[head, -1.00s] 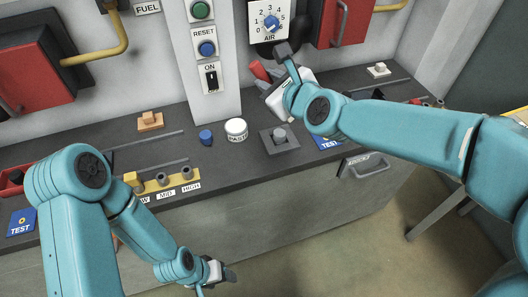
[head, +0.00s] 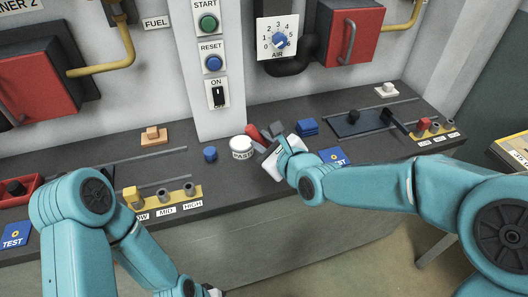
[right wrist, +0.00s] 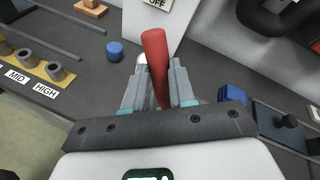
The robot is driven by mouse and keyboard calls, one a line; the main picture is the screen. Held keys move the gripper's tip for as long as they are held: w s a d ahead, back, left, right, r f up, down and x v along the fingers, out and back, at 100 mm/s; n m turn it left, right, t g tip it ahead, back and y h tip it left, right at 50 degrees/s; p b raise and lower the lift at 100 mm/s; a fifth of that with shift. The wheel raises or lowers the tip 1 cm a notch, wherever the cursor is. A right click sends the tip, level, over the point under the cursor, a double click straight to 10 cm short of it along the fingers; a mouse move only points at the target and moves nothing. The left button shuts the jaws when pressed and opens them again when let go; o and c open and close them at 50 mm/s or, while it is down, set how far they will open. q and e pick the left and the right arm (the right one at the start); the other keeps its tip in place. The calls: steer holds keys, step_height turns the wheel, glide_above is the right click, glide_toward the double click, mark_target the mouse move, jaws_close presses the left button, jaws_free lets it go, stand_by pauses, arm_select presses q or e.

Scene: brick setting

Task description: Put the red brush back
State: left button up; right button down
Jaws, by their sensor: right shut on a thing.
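The red brush (head: 253,134) is in my right gripper (head: 270,134), low over the bench and to the right of the white paste pot. In the right wrist view the red handle (right wrist: 156,58) stands up between the fingers of my right gripper (right wrist: 160,82), which are shut on it. The brush's lower end is hidden by the gripper, and I cannot tell whether it touches the bench. My left gripper (head: 212,291) is at the bottom edge of the head view, mostly cut off.
The paste pot (head: 241,149) and a blue knob (head: 210,154) are close left of my right gripper. Blue blocks (head: 308,127) and a dark blue tray (head: 347,128) with a black knob are to the right. A red tray (head: 33,184) is far left. The column (head: 185,85) stands behind.

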step_height(320, 180, down, 3)
steer(key=shift+f, duration=0.1)
steer(key=shift+f, duration=0.15)
steer(key=c, duration=0.9)
jaws_free()
steer(key=shift+c, duration=0.2)
